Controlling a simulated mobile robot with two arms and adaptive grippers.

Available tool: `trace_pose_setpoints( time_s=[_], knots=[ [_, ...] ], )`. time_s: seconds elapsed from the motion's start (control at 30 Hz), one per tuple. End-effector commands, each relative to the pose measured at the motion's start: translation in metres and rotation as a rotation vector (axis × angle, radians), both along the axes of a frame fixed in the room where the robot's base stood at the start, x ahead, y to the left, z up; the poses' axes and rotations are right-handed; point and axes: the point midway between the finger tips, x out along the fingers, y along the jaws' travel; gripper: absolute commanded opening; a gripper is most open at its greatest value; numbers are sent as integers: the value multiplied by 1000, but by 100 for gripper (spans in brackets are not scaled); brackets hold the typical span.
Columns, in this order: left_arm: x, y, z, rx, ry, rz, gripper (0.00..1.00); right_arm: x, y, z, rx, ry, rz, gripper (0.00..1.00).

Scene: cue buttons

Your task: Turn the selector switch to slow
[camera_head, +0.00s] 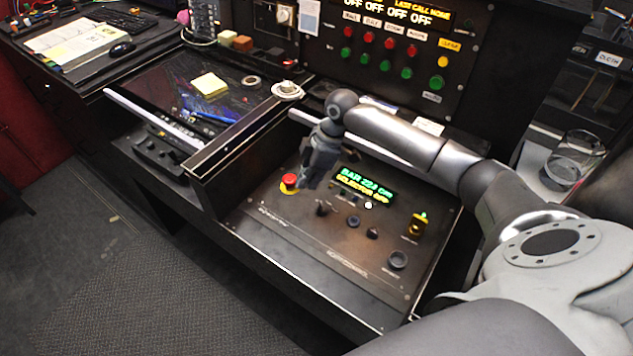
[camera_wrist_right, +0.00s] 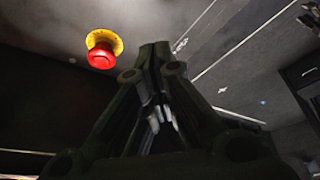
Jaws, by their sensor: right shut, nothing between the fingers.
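The sloped control panel (camera_head: 290,238) carries a lit display (camera_head: 362,187) whose lower line seems to read SELECTOR OFF. Below it are a small dark lever (camera_head: 322,208), a round dark button (camera_head: 353,220), a dark knob (camera_head: 372,233) and a larger round button (camera_head: 397,260). I cannot tell for sure which is the selector switch, and the labels are too small to read. My right gripper (camera_head: 308,185) is shut and empty, pointing down above the panel, between the red stop button and the display. It fills the middle of the right wrist view (camera_wrist_right: 155,48). My left gripper is not in view.
A red stop button (camera_head: 289,181) on a yellow ring sits just left of my right gripper; it also shows in the right wrist view (camera_wrist_right: 102,52). A yellow switch (camera_head: 418,224) stands up at the panel's right. Red and green buttons (camera_head: 379,55) line the upright panel behind.

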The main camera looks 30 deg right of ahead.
Motion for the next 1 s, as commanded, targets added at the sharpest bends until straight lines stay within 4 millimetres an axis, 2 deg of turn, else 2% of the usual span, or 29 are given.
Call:
trace_pose_setpoints(
  time_s=[0.23,0.43,0.53,0.7,1.0],
  knots=[
    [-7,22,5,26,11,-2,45,5,16,-46,1,3,-1,0],
    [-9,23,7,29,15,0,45,11,28,-84,0,1,-1,0],
    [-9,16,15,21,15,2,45,5,11,-81,-4,0,-3,0],
    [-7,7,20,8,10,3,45,-3,-5,-83,-2,1,-1,0],
    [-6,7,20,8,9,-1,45,-4,-10,-84,-2,-2,0,0]
  ],
)
